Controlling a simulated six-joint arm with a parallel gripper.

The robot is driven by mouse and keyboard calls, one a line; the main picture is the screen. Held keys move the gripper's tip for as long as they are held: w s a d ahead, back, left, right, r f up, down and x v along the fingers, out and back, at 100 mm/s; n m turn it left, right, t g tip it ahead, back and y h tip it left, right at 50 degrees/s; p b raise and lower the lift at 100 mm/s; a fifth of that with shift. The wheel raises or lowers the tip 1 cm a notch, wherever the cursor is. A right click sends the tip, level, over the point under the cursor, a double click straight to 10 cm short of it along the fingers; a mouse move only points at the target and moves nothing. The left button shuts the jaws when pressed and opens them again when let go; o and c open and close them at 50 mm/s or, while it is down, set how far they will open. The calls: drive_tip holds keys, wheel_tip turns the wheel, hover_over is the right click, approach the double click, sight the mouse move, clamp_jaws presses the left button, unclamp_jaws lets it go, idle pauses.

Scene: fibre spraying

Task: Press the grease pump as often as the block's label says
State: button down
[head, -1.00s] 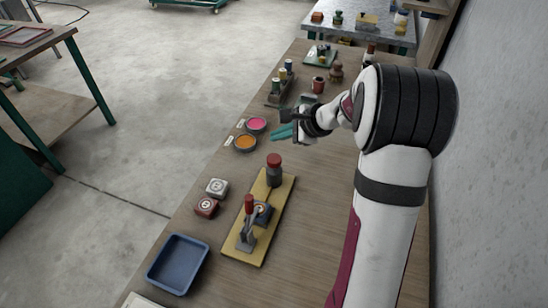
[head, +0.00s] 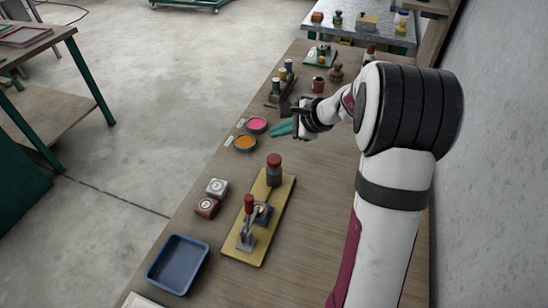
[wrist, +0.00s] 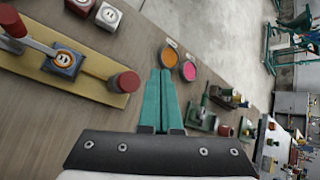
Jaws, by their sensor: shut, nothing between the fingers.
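The pump (head: 274,170), a dark cylinder with a red cap, stands at the far end of a yellow board (head: 246,255). Its red cap also shows in the wrist view (wrist: 125,82). A blue-grey block (head: 262,211) sits on the board beside a red-handled lever (head: 249,206). In the wrist view the block (wrist: 64,62) has a pale face with an orange ring and what look like two dark strokes, too small to read surely. My gripper (head: 277,130), with teal fingers, is shut and empty beyond the pump, apart from it. Its fingers (wrist: 160,85) lie together in the wrist view.
A white block (head: 217,187) and a red block (head: 206,207) lie left of the board. A blue tray (head: 177,264) is nearer. Pink (head: 257,124) and orange (head: 245,143) paint dishes sit near my fingers. Bare wood lies right of the board.

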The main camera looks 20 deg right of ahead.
sight(275, 158)
wheel_tip(275, 158, up, 2)
drive_tip(key=shift+r, duration=0.25)
drive_tip(key=shift+f, duration=4.45)
drive_tip(key=shift+f, duration=0.4)
drive_tip(key=shift+f, duration=1.15)
drive_tip(key=shift+r, duration=1.6)
